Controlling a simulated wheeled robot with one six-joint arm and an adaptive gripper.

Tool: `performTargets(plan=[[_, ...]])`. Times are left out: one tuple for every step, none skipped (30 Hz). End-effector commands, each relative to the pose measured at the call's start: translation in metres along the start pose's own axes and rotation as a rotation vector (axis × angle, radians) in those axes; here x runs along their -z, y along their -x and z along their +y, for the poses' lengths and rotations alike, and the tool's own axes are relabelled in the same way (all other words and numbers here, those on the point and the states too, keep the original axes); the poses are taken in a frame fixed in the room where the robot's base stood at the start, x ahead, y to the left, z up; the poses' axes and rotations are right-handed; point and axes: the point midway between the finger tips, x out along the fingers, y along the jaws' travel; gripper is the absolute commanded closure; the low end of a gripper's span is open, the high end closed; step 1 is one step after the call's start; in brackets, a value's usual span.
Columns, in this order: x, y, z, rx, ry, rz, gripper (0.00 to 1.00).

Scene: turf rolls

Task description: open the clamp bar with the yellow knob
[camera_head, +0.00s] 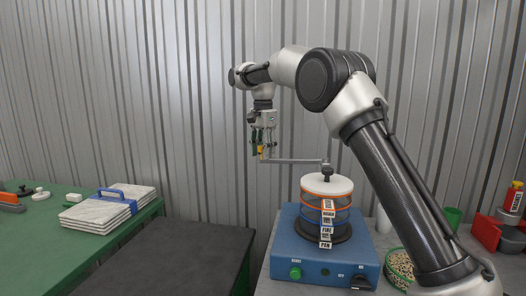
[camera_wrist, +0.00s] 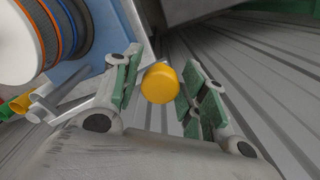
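The clamp bar (camera_head: 295,161) is a thin grey rod. It runs level to the left from the black knob (camera_head: 327,172) on top of the sieve stack, past the stack's edge. The yellow knob (camera_head: 261,151) stands at the bar's left end, and it also shows in the wrist view (camera_wrist: 160,83). My gripper (camera_head: 263,147) points down over that end. In the wrist view its green-padded fingers (camera_wrist: 160,88) stand apart on either side of the yellow knob. Narrow gaps seem to show beside the knob; contact cannot be told for sure.
The sieve stack (camera_head: 326,208), with a white lid and coloured rings, stands on a blue shaker (camera_head: 315,262) with a green button. Left are a dark table (camera_head: 185,258) and pale slabs (camera_head: 108,209) on a green table. A grain bowl (camera_head: 400,266) is at right. The corrugated wall is behind.

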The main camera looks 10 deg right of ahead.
Motion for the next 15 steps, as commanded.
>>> performTargets(plan=[[0.0, 0.0, 0.0, -0.001, 0.0, 0.0, 0.49], [0.0, 0.0, 0.0, -0.001, 0.0, 0.0, 0.49], [0.0, 0.0, 0.0, -0.001, 0.0, 0.0, 0.49], [0.0, -0.001, 0.0, -0.001, 0.0, 0.0, 0.49], [0.0, -0.001, 0.0, -0.001, 0.0, 0.0, 0.49], [0.0, -0.001, 0.0, -0.001, 0.0, 0.0, 0.49], [0.0, -0.001, 0.0, -0.001, 0.0, 0.0, 0.49], [0.0, -0.001, 0.0, -0.002, 0.0, 0.0, 0.49], [0.0, 0.0, 0.0, -0.001, 0.0, 0.0, 0.49], [0.0, 0.001, 0.0, -0.001, 0.0, 0.0, 0.49], [0.0, 0.002, 0.0, -0.001, 0.0, 0.0, 0.49], [0.0, 0.005, 0.0, 0.0, 0.0, 0.0, 0.49], [0.0, 0.009, 0.0, 0.0, 0.0, 0.0, 0.49], [0.0, 0.013, -0.001, 0.001, 0.0, 0.0, 0.49], [0.0, 0.019, -0.001, 0.002, 0.0, 0.0, 0.49]])
